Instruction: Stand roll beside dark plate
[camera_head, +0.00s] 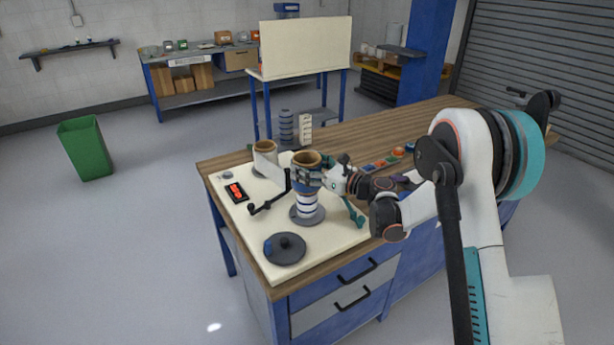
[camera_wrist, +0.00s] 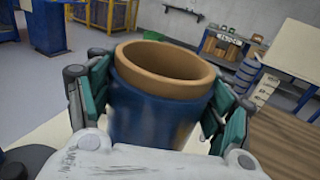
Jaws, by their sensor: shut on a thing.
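A blue roll with a brown core (camera_head: 307,160) stands upright in my gripper (camera_head: 308,178). In the wrist view the roll (camera_wrist: 155,105) sits between the teal fingers, which press on both its sides; its core looks hollow at the top. Below the roll is a blue-and-white striped column (camera_head: 308,204) on a grey disc (camera_head: 295,217); I cannot tell whether the roll touches the column. A dark round plate (camera_head: 287,255) with a knob lies in front, near the pale board's front edge. The roll is apart from this plate, behind it and slightly right.
A second tan-cored roll (camera_head: 265,147) with a white sheet stands behind left. A black crank handle (camera_head: 262,208) and a black tray with red pieces (camera_head: 237,192) lie on the pale board (camera_head: 335,238). Grey stacked rings (camera_head: 286,127) stand at the back. The board's front right is clear.

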